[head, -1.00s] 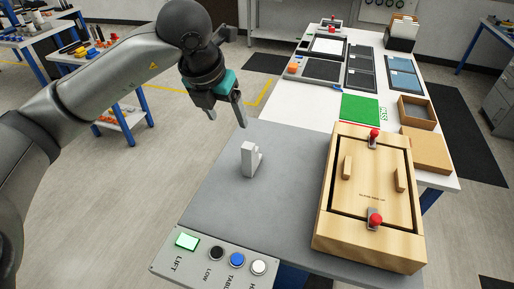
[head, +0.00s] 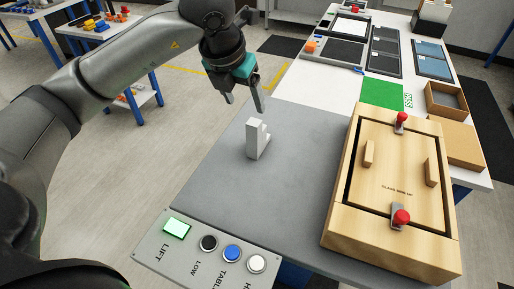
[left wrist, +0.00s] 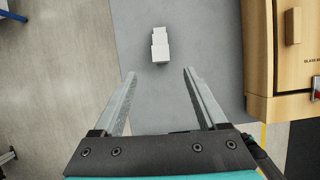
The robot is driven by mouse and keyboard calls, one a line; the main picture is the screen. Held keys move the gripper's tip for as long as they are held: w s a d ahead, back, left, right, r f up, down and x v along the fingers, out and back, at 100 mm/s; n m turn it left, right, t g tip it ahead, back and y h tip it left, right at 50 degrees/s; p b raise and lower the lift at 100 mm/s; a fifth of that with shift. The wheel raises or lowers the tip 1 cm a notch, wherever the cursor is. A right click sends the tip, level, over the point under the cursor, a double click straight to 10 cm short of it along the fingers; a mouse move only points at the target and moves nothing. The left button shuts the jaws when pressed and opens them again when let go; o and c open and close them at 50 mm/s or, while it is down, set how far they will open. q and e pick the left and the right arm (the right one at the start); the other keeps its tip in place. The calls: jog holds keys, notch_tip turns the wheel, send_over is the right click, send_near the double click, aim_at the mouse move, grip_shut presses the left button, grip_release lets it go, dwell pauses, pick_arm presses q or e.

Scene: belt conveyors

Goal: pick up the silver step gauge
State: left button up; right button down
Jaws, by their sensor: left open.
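The silver step gauge (head: 256,142) stands upright on the grey table top (head: 218,187), a small stepped block. It also shows in the left wrist view (left wrist: 160,46), ahead of the fingertips and roughly centred between them. My left gripper (head: 246,105) is open and empty, above and a little behind the gauge in the head view. Its two fingers show apart in the left wrist view (left wrist: 159,72), and neither touches the gauge. My right gripper is not in view.
A wooden case (head: 393,190) with red clamps stands right of the gauge. A button panel (head: 205,243) is at the table's front edge. A white table (head: 335,85) behind holds a green mat (head: 382,92), dark trays and cardboard boxes. The grey surface around the gauge is clear.

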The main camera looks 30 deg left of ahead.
aim_at(251, 125)
pick_arm(q)
jog(key=x, duration=0.4)
jog(key=b+x, duration=0.1)
jog(key=x, duration=0.7)
jog(key=shift+s+f+b, duration=0.1)
jog(key=shift+s+b, duration=0.2)
jog(key=shift+s, duration=0.1)
jog(key=shift+x, duration=2.75)
jog(key=shift+w, duration=0.15)
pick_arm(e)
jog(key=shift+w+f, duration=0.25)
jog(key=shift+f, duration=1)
pick_arm(q)
jog(key=shift+c, duration=0.2)
grip_shut()
